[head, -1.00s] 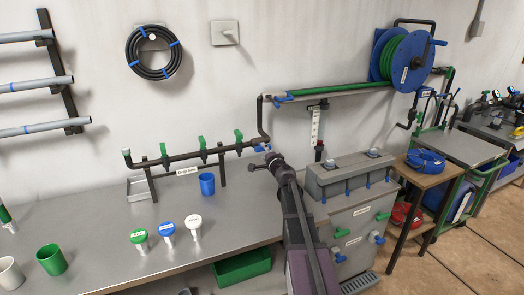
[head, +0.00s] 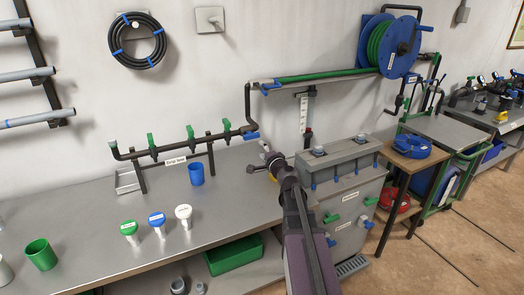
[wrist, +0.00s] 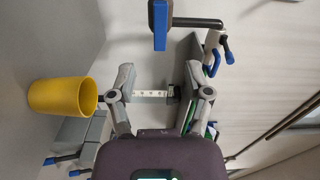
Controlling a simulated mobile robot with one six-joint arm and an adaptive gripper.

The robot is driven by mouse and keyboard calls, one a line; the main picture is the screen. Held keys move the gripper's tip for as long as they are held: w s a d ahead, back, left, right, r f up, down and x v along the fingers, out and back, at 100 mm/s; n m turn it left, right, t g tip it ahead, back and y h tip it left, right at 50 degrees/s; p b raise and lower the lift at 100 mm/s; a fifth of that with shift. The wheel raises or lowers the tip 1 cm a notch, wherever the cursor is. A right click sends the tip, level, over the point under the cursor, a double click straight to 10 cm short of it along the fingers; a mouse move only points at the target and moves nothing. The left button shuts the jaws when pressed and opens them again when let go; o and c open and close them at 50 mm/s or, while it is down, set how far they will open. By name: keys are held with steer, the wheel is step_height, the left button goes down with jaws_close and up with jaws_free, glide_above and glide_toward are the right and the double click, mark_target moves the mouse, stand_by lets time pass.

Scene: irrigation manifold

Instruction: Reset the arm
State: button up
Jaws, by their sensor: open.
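My gripper (head: 260,157) is over the right end of the steel bench, just right of the valve manifold's end. In the wrist view my gripper (wrist: 160,80) has its two fingers spread apart with nothing between them. A yellow cup (wrist: 62,97) stands beside the left finger in that view, outside the jaws. In the head view only a yellow sliver shows by the gripper; the arm hides the rest.
The pipe manifold (head: 180,152) with green valves and a blue end valve stands left of my gripper. A blue cup (head: 196,174) stands before it. A grey tank unit (head: 350,200) is on the right. A hose reel (head: 390,46) hangs above.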

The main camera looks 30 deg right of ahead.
steer(key=shift+a, duration=0.1)
steer(key=s+a+f+n+g+y+p, duration=0.2)
steer(key=s+a+n+g+y, duration=0.15)
steer(key=a+n, duration=0.45)
steer(key=s+a+f+n+g+y+p, duration=0.2)
steer(key=s+a+n+g+y+p, duration=0.15)
steer(key=a, duration=0.85)
steer(key=s+a+f+n+g+h+p, duration=0.1)
steer(key=s+f+n+g+h+p, duration=0.1)
steer(key=s+g, duration=0.3)
steer(key=s+a+f+n+g+h+p, duration=0.2)
steer(key=s+g+h, duration=0.3)
steer(key=s, duration=0.7)
steer(key=shift+s+a+f+n+g, duration=0.2)
steer(key=shift+n+g, duration=0.3)
steer(key=shift+n, duration=0.35)
